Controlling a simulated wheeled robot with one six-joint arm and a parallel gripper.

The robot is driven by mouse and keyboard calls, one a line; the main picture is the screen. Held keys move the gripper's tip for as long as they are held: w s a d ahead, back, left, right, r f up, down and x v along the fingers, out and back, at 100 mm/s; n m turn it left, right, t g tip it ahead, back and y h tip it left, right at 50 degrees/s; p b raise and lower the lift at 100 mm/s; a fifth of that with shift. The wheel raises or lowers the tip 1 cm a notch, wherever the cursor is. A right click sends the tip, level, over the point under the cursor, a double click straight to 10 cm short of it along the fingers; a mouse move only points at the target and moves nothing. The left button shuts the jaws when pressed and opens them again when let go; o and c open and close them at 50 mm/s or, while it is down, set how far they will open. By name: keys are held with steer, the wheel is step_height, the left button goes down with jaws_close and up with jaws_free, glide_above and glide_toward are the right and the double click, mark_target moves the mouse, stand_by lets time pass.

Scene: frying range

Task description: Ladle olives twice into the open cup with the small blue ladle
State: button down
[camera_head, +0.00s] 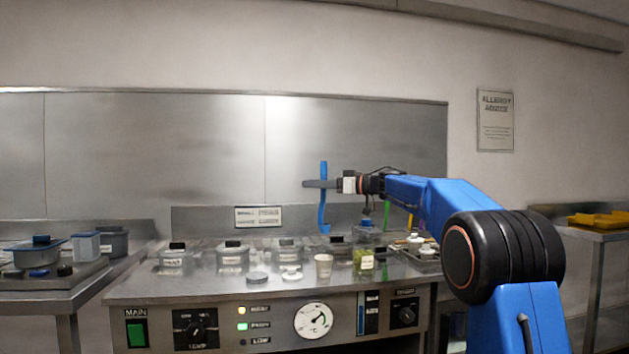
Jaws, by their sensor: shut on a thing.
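My gripper (322,184) is shut on a blue ladle (322,205). The ladle hangs upright with its bowl at the bottom, above the counter. The contents of the bowl cannot be made out. An open pale cup (323,267) stands on the counter, below the ladle in the picture, with a clear gap between them. A clear container with green contents, likely the olives (362,262), stands just right of the cup. It carries a white label.
Several clear labelled containers with dark knobs (233,257) stand along the counter (140,287). Pale round lids (291,272) lie left of the cup. Green and yellow upright handles (387,212) and a tray of small items (425,254) are at right. A metal splashback (200,150) rises behind.

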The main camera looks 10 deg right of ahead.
steer(key=s+a+f+n+y, duration=0.1)
steer(key=s+a+f+n, duration=0.2)
steer(key=s+f+n, duration=0.3)
steer(key=s+a+f+n, duration=0.3)
steer(key=s+f+n, duration=0.4)
steer(key=f+n, duration=0.3)
steer(key=shift+a+f+n+g+y, duration=0.3)
steer(key=shift+a+n+g+y, duration=0.1)
steer(key=shift+n, duration=0.7)
stand_by(0.5)
steer(key=shift+s+r, duration=0.1)
steer(key=shift+s, duration=0.05)
stand_by(0.8)
